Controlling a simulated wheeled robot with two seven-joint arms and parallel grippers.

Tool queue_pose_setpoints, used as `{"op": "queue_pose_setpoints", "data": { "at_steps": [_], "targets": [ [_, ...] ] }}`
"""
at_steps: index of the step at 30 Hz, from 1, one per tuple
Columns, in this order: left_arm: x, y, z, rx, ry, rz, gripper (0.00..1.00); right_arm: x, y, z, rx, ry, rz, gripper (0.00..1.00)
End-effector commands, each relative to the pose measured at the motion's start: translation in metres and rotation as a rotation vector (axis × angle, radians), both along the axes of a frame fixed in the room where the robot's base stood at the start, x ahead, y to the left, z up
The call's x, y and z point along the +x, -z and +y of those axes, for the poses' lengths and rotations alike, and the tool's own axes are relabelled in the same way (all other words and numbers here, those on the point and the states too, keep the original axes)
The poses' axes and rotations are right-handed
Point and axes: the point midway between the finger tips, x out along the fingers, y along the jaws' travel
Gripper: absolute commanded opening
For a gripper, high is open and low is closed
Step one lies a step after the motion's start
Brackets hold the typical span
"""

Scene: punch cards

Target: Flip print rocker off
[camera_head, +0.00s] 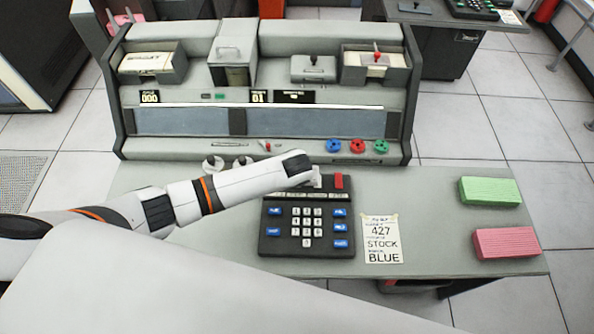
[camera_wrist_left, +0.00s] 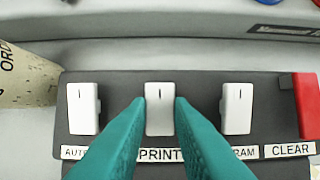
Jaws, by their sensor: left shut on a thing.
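The print rocker (camera_wrist_left: 160,92) is a small white rocker with a dark line, above the "PRINT" label in the left wrist view. My left gripper's two teal fingers (camera_wrist_left: 160,106) stand on both sides of it and are shut on it. In the head view my left gripper (camera_head: 312,180) reaches over the top edge of the dark keypad unit (camera_head: 265,247) and hides its rockers there. Which way the rocker tilts I cannot tell. My right gripper is not in view.
White rockers stand left (camera_wrist_left: 83,108) and right (camera_wrist_left: 236,108) of the print rocker. A red clear key (camera_wrist_left: 306,105) is further right. A card marked 427 STOCK BLUE (camera_head: 383,250), a green block (camera_head: 490,191) and a pink block (camera_head: 506,242) lie on the desk. The console (camera_head: 180,148) stands behind.

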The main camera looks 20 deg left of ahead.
Motion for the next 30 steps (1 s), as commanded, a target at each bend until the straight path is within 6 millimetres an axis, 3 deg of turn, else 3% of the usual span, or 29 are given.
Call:
{"op": "queue_pose_setpoints", "data": {
  "at_steps": [14,15,18,30],
  "targets": [
    [-0.0011,0.0006,0.0003,0.016,0.0,-0.047,0.0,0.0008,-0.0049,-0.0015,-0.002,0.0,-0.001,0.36],
    [-0.0012,0.0007,0.0004,0.016,0.0,-0.047,0.23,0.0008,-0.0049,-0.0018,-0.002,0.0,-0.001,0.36],
    [-0.0011,0.0006,0.0004,0.016,0.0,-0.047,0.4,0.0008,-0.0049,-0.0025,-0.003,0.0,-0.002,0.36],
    [-0.0032,-0.0048,-0.0009,0.013,0.001,-0.047,0.42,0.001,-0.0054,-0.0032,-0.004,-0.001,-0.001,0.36]
  ]
}}
